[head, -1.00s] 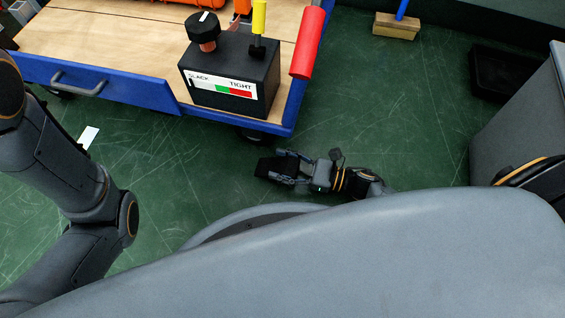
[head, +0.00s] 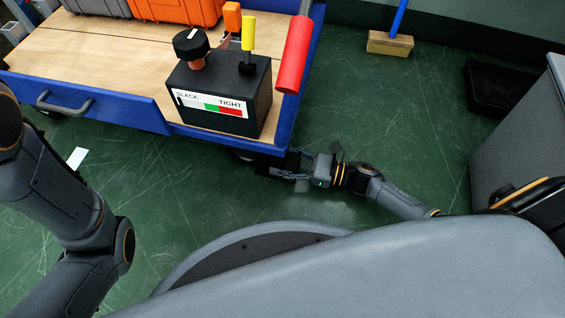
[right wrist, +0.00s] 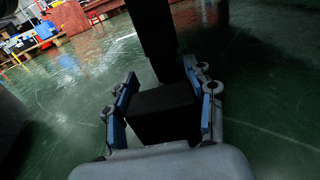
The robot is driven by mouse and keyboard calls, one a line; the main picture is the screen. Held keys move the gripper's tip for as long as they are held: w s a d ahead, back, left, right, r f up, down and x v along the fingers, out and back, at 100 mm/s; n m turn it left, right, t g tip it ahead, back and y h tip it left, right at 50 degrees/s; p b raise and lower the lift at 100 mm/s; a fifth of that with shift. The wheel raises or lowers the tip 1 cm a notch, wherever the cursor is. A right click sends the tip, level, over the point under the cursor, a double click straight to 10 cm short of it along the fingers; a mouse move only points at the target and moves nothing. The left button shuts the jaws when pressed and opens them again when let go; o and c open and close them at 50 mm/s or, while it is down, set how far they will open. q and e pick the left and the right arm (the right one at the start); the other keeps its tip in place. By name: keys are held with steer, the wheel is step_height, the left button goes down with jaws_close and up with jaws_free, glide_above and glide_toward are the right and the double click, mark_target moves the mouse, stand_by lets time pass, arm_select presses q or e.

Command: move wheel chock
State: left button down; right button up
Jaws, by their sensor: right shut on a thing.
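My right gripper (head: 290,166) is low over the green floor at the near right corner of the blue cart (head: 90,97). It is shut on the black wheel chock (right wrist: 163,112), which sits between the two finger pads in the right wrist view. In the head view the chock (head: 268,168) is a dark shape at the fingertips, partly under the cart's edge. A cart wheel (head: 240,155) shows dimly just left of it. I cannot tell whether chock and wheel touch, or whether the chock rests on the floor. My left gripper is out of the picture.
The cart's wooden deck (head: 100,55) carries a black SLACK/TIGHT box (head: 220,85) and orange cases (head: 175,8). A red handle (head: 294,55) stands at its right corner. A broom (head: 390,42), black tray (head: 497,88) and grey cabinet (head: 520,145) are to the right. Floor between is clear.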

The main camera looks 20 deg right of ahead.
steer(key=shift+d, duration=0.1)
steer(key=o, duration=1.6)
steer(key=v, duration=1.2)
steer(key=shift+r, duration=0.1)
